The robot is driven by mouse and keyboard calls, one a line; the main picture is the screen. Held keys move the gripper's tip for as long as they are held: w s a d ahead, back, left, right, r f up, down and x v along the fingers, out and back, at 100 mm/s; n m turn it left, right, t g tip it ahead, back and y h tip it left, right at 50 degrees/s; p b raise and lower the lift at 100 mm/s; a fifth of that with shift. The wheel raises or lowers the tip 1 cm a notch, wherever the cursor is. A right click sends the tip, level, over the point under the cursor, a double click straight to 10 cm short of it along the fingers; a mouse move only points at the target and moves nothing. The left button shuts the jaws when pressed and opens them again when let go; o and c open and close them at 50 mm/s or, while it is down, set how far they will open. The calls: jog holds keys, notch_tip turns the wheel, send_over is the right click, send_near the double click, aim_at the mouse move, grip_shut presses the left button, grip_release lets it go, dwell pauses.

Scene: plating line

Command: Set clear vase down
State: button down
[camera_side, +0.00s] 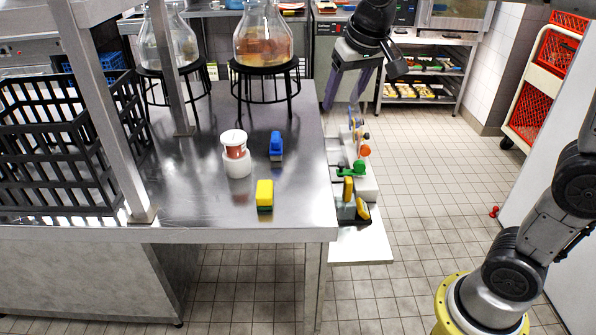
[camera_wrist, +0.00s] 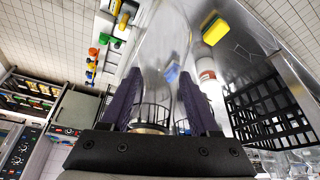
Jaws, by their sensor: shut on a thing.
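My gripper (camera_side: 346,94) hangs at the top centre right of the side view, over the gap just right of the steel table (camera_side: 312,190). In the wrist view, the purple fingers of my gripper (camera_wrist: 160,105) are shut on the clear vase (camera_wrist: 158,48), one on each side. The vase is see-through, and the scene behind shows through it. In the side view its outline is hard to make out between the fingers.
The table holds a white jar (camera_side: 237,166), a blue object (camera_side: 276,145), a yellow sponge (camera_side: 265,193) and a black crate (camera_side: 60,180). Glass flasks (camera_side: 263,40) stand on black stands (camera_side: 265,70) behind. Coloured items line a low rack (camera_side: 362,245). The table's front right is clear.

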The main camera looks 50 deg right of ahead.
jog(key=shift+w+d, duration=0.3)
jog(key=w+d+f, duration=0.1)
jog(key=w+f, duration=1.1)
jog(key=w, duration=0.1)
jog(key=shift+w+f, duration=0.15)
jog(key=shift+f, duration=0.35)
jog(key=shift+c, duration=0.6)
grip_release()
jog(key=v, duration=1.2)
